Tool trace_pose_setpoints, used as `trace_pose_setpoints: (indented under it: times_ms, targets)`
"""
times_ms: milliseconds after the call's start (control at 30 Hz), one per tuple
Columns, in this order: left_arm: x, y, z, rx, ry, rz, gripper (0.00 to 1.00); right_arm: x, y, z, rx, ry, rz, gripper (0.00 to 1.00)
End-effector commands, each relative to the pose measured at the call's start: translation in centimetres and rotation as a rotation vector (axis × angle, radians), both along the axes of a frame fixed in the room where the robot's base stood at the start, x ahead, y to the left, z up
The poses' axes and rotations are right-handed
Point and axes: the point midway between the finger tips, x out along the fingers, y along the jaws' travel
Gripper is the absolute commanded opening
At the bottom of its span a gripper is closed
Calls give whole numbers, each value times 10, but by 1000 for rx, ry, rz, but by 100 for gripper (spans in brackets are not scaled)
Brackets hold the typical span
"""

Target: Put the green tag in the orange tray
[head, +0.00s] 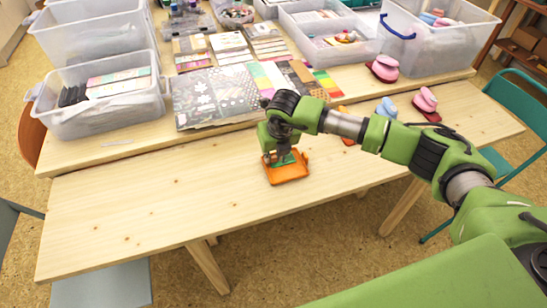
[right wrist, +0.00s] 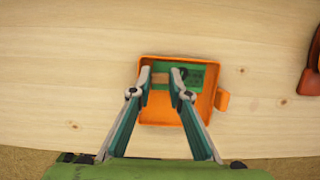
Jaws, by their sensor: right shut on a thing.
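The orange tray (head: 290,177) is on the front table, right of its middle; it also shows in the right wrist view (right wrist: 162,113). The green tag (right wrist: 200,76) lies within the tray's outline, toward its far side; a bit of green also shows in the head view (head: 287,159). My right gripper (right wrist: 164,76) points down into the tray with its fingers on the tag, a tan patch showing between them. Whether the tag touches the tray floor cannot be told. My left gripper is in neither view.
A red-brown thing (right wrist: 311,78) is at the right edge of the wrist view. Patterned sheets (head: 215,96) and clear bins (head: 105,115) fill the back. The table's front left is clear.

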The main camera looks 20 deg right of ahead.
Motion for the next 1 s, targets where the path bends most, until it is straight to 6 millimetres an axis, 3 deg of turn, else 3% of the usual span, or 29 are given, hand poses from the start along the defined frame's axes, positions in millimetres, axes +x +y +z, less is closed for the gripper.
trace_pose_setpoints:
  times_ms: [267,300,367,767,1000]
  targets:
    - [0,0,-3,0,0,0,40,0,0,-3,0,0,0,7]
    - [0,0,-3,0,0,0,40,0,0,-3,0,-1,0,20]
    - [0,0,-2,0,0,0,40,0,0,-2,0,0,0,34]
    - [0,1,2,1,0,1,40,0,0,2,1,-1,0,34]
    - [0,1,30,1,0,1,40,-9,-1,38,1,-1,1,34]
